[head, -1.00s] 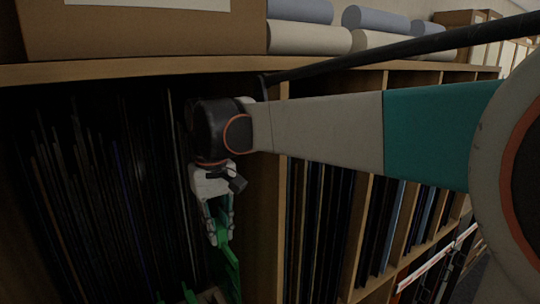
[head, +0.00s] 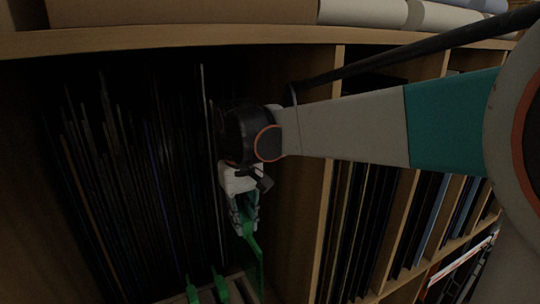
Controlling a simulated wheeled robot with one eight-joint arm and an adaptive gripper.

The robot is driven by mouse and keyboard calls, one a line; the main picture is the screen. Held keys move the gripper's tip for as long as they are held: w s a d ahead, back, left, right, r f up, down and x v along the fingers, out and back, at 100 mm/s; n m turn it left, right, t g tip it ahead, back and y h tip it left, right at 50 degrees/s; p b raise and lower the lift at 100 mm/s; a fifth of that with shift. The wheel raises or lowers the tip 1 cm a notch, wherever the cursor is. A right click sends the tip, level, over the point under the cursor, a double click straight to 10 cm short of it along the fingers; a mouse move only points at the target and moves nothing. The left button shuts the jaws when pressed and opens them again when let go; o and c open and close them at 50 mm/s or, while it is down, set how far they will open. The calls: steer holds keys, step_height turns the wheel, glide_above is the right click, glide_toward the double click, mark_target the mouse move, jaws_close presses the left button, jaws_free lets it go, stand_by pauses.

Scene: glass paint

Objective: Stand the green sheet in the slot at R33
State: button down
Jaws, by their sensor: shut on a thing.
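My gripper (head: 245,222) is shut on a bright green piece that I take for the green sheet (head: 253,262). The piece is seen nearly edge-on and runs down from the fingers to the bottom of the picture. It hangs inside the left shelf bay, to the right of a row of dark upright sheets. Two more green upright pieces (head: 220,286) show at the bottom edge, left of the held one; what they are is unclear. No R33 label can be read, and the slot cannot be made out in the dark.
Thin dark sheets (head: 115,190) stand close together at the left of the bay. A pale thin sheet (head: 208,150) stands just left of my gripper. A wooden divider (head: 325,200) is on the right, with filled bays beyond. The wooden shelf board (head: 180,38) runs above.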

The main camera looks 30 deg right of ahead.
mark_target(247, 273)
step_height(247, 273, down, 19)
steer(key=b, duration=1.1)
steer(key=shift+s+r, duration=0.1)
steer(key=shift+f+b, duration=0.3)
steer(key=shift+b, duration=0.1)
stand_by(0.4)
steer(key=c, duration=1.4)
jaws_free()
steer(key=o, duration=0.6)
steer(key=shift+c, duration=0.2)
steer(key=shift+s+r+p, duration=0.1)
steer(key=shift+r+p, duration=2.15)
steer(key=shift+r, duration=1.35)
